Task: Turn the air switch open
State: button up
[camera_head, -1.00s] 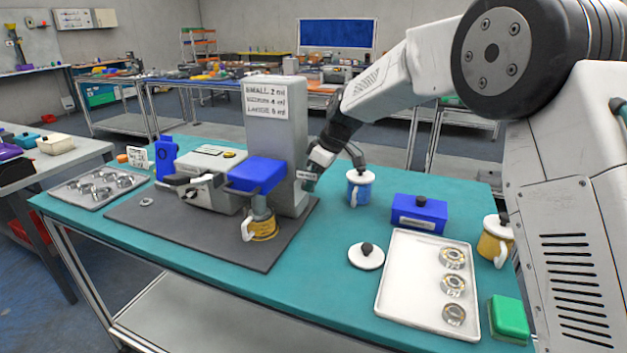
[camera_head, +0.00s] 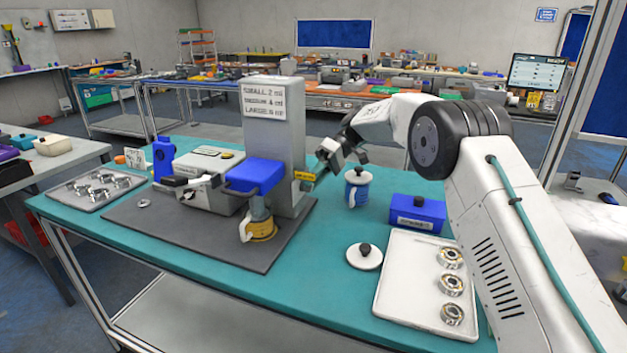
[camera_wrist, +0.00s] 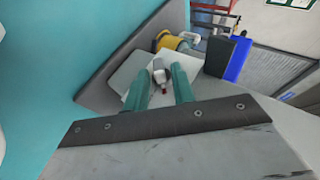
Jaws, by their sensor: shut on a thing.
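The grey column (camera_head: 274,150) of the dosing machine stands on a dark mat on the teal table, with a white volume label on its front. The air switch (camera_wrist: 160,70) shows in the wrist view as a small grey metal part with a red spot, against the column's pale side. My gripper's teal fingers (camera_wrist: 163,78) lie on both sides of it and are shut on it. The switch itself is hidden or too small there.
Further right are a blue box (camera_head: 416,214), a loose white lid (camera_head: 364,256) and a white tray (camera_head: 400,305) with several metal rings. A yellow cup (camera_head: 261,229) sits under the blue machine head.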

jog(key=shift+w+f+g+y, duration=0.2)
jog(key=shift+g+y, duration=0.3)
jog(key=shift+g, duration=0.2)
jog(key=o, duration=0.7)
jog(key=shift+d, duration=0.1)
jog(key=shift+c, duration=0.2)
jog(key=shift+r, duration=0.1)
